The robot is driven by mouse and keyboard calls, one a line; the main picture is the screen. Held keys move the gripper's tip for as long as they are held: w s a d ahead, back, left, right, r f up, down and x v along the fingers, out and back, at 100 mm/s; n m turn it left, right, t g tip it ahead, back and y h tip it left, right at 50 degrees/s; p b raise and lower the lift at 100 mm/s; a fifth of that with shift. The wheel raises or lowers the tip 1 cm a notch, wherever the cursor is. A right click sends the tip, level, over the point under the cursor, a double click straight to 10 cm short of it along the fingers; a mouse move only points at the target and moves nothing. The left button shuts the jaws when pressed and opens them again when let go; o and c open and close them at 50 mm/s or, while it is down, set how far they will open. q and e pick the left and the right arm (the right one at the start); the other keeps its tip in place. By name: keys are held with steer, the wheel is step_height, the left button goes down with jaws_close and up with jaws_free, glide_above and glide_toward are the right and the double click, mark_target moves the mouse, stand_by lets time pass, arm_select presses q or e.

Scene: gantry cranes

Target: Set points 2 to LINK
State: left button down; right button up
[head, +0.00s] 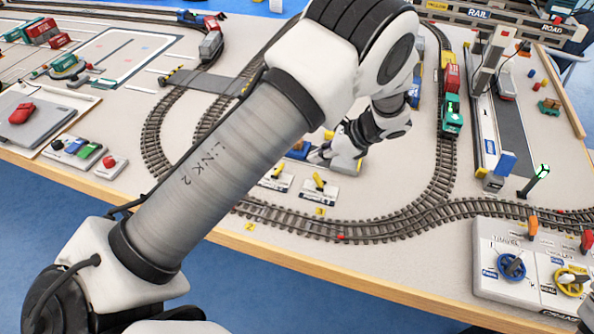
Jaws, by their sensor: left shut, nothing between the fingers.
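Two lever units show on the table beside the track, a left one (275,180) and a right one (318,187). Each has a yellow-and-black handle on a pale plate. Their printed labels are too small to read, so I cannot tell which one is points 2. A yellow tag marked 2 (249,227) lies by the front track, and a tag marked 3 (319,212) lies to its right. My left gripper (322,157) is shut and empty, just behind the right lever unit; I cannot tell whether it touches anything. My left arm hides the area left of the levers.
Curved track (440,190) runs around the levers. A green-and-red train (452,115) stands on the right track. A control box (520,265) with blue and yellow handwheels is at the front right. A green signal lamp (535,180) stands behind it. Coloured buttons (80,148) are at left.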

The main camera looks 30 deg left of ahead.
arm_select(q)
steer(key=shift+w+f, duration=0.2)
steer(key=shift+w, duration=0.15)
steer(key=shift+s+a+r, duration=0.1)
steer(key=shift+s, duration=0.2)
steer(key=shift+s+a+f, duration=0.1)
steer(key=shift+a+f, duration=0.1)
steer(key=shift+a, duration=0.05)
steer(key=p+x, duration=0.1)
steer(key=x, duration=0.8)
steer(key=shift+f, duration=0.15)
